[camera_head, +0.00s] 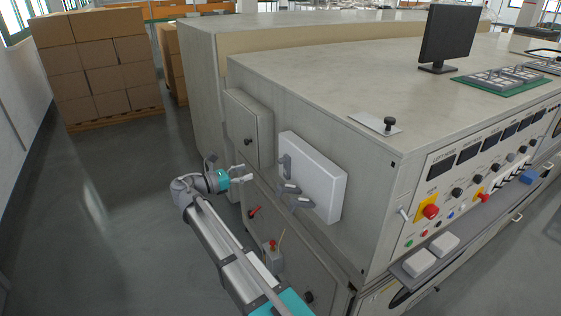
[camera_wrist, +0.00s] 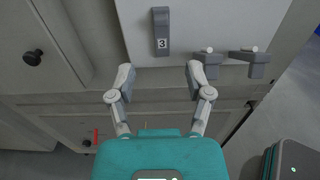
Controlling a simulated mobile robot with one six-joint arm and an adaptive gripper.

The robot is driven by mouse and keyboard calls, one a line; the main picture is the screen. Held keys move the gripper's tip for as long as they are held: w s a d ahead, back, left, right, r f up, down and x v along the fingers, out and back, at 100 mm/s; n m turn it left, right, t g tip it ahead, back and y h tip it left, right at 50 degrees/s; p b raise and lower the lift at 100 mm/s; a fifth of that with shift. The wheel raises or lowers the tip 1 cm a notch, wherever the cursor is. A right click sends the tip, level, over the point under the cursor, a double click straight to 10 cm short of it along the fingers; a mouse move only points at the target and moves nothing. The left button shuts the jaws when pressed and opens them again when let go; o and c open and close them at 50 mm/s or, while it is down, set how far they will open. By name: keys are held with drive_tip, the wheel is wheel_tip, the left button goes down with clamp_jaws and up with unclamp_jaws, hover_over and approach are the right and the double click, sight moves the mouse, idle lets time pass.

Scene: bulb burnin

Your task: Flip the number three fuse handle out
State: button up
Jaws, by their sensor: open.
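The number three fuse handle (camera_wrist: 161,32) is a grey lever with a white "3" label, upright against the white fuse box (camera_wrist: 197,17) in the wrist view. In the head view this handle (camera_head: 286,164) is the leftmost on the box (camera_head: 323,183). Two other grey handles (camera_wrist: 207,61) (camera_wrist: 249,60) to its right jut outward from the box's lower part. My gripper (camera_wrist: 159,74) is open and empty, its fingers apart below handle three in the picture. In the head view my gripper (camera_head: 246,173) is left of the box, apart from the handles.
A cabinet door with a black knob (camera_wrist: 32,57) is left of the box. Below are a red lever (camera_head: 254,211) and a small grey box with a red top (camera_head: 273,252). The control panel (camera_head: 475,170) is around the corner at right. Floor (camera_head: 110,220) at left is clear.

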sight(278, 161)
drive_tip(key=x, duration=1.3)
drive_tip(key=shift+w+d, duration=0.1)
drive_tip(key=shift+d, duration=0.05)
clamp_jaws()
